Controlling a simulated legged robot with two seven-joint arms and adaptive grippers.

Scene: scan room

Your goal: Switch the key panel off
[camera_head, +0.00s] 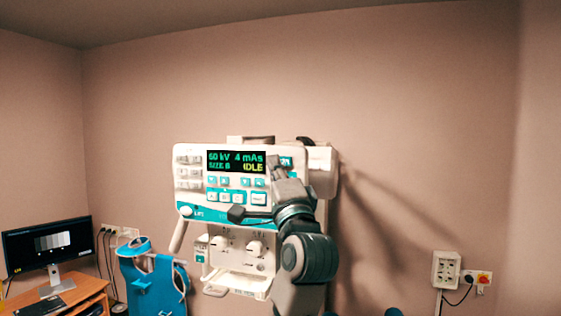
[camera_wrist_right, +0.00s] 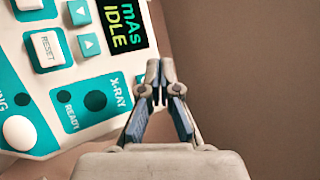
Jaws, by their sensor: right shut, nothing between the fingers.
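The key panel (camera_head: 240,212) is a white and teal console on the wall unit. Its lit display (camera_head: 235,161) reads 60 kV, 4 mAs, SIZE 8 and IDLE. In the right wrist view the panel (camera_wrist_right: 70,15) is tilted at the left, with a white RESET key (camera_wrist_right: 47,48) and dark round spots by the READY and X-RAY labels. My right gripper (camera_head: 273,161) is shut and empty in front of the panel's upper right part, right of the display. Its fingertips (camera_wrist_right: 160,80) overlap the panel's right edge; I cannot tell whether they touch. My arm hides the panel's lower right. My left gripper is not in view.
A monitor (camera_head: 47,241) stands on a wooden desk (camera_head: 88,289) at the left. A blue apron-like item (camera_head: 150,285) hangs beside the unit. A wall socket box (camera_head: 446,269) and a red-yellow switch (camera_head: 483,278) are at the right.

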